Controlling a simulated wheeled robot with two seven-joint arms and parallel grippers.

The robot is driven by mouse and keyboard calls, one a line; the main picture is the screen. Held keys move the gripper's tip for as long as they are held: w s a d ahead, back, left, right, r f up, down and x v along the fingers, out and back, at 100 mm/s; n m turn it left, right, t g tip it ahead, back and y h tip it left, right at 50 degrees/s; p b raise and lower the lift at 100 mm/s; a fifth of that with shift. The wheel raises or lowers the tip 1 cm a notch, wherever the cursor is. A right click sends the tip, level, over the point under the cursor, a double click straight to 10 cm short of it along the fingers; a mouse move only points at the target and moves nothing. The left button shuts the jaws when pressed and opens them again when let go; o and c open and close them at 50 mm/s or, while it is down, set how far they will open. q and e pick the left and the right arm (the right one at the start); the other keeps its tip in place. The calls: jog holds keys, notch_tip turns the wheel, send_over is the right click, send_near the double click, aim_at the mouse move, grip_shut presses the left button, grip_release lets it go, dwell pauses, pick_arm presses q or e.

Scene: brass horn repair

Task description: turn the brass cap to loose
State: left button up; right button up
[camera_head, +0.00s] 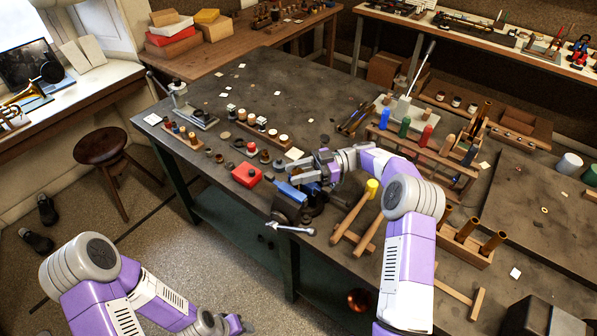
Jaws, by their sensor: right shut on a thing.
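My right gripper (298,172) reaches in from the right over the dark workbench, just above the blue-jawed vise (290,192) at the bench's front edge. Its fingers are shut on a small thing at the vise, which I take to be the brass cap. The cap is mostly hidden by the fingers and too small to make out, so its turn cannot be read. My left gripper (238,324) is low at the bottom of the view, away from the bench and over the floor. Its fingers are too small to tell open from shut.
A red box (247,175) sits left of the vise. A yellow-headed mallet (372,189) and wooden stands are at its right. A rack of coloured-handled tools (425,137) stands behind the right arm. A stool (101,146) is on the floor at left. The bench's back middle is mostly clear.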

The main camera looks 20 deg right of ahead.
jog(key=shift+n+g+h, duration=0.3)
jog(key=shift+n+g, duration=0.8)
jog(key=shift+g, duration=0.6)
jog(key=shift+n+g, duration=0.4)
jog(key=shift+g, duration=0.2)
jog(key=shift+r, duration=0.1)
jog(key=o, duration=1)
